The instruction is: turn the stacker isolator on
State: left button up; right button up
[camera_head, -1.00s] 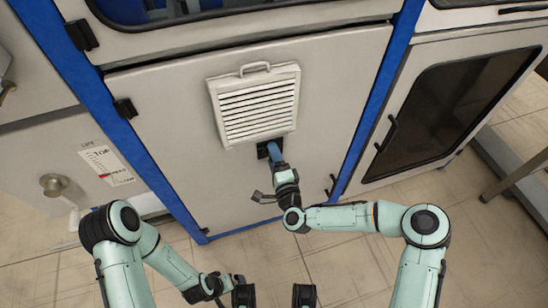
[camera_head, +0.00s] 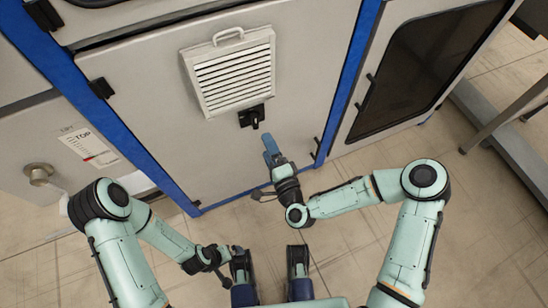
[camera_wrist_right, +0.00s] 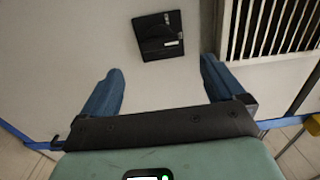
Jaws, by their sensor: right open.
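The isolator is a small black square switch (camera_head: 252,117) on the pale cabinet door, just below the louvred vent. A dark handle stands out from it; I cannot tell its exact setting. In the right wrist view the switch (camera_wrist_right: 158,35) lies ahead of and between the two blue fingers, with a small pale mark on it. My right gripper (camera_head: 270,145) is open and empty, below the switch and apart from it; its fingers also show in the wrist view (camera_wrist_right: 161,66). My left gripper (camera_head: 220,274) hangs low near my base, and its jaws are too unclear to read.
The louvred vent (camera_head: 230,73) with a top handle sits just above the switch. Blue frame posts edge the door. A panel with a round knob (camera_head: 39,174) and a label (camera_head: 88,146) is at left. A dark-windowed door (camera_head: 420,75) is at right. Floor before the cabinet is clear.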

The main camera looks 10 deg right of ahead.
pick_arm(q)
jog(key=shift+s+d+r, duration=0.15)
jog(key=shift+s+r, duration=0.05)
jog(key=shift+s, duration=0.05)
pick_arm(e)
jog(key=v, duration=0.3)
jog(key=shift+s+d, duration=0.15)
jog(key=shift+s, duration=0.15)
